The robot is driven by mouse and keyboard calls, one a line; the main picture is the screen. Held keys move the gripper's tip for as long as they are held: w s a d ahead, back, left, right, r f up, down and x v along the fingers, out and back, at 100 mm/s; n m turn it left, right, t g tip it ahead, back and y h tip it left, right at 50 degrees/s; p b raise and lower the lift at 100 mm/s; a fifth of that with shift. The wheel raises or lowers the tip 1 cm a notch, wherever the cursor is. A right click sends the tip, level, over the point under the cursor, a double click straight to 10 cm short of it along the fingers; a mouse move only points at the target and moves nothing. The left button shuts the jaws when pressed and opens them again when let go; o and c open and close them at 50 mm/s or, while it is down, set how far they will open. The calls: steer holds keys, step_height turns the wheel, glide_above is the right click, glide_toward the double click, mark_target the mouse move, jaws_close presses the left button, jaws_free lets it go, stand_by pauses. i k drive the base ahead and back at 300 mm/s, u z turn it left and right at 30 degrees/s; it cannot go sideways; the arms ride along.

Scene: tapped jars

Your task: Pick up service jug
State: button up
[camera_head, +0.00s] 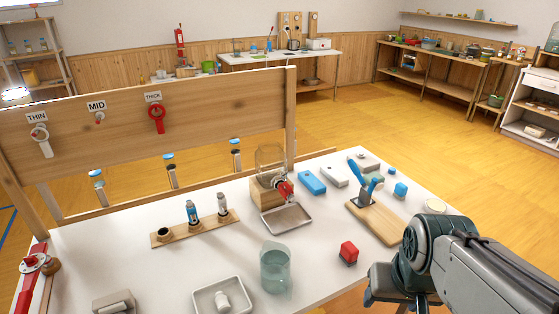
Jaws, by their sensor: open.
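A clear, pale greenish jug (276,270) stands upright on the white table (335,285), near the front middle. It looks like the service jug and appears empty. My gripper (398,298) is at the bottom edge, right of the jug and apart from it. It is open, holds nothing that I can see, and is partly cut off by the frame and hidden by my arm.
A glass jar with a red tap (283,187) stands behind the jug, over a metal drip tray (287,219). A white tray (204,303) is left of the jug. A wooden board (362,222) with blue-handled tool stands behind right.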

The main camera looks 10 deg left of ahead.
mark_target(275, 257)
steer(key=z, duration=1.4)
steer(key=i, duration=1.1)
steer(key=u, duration=2.7)
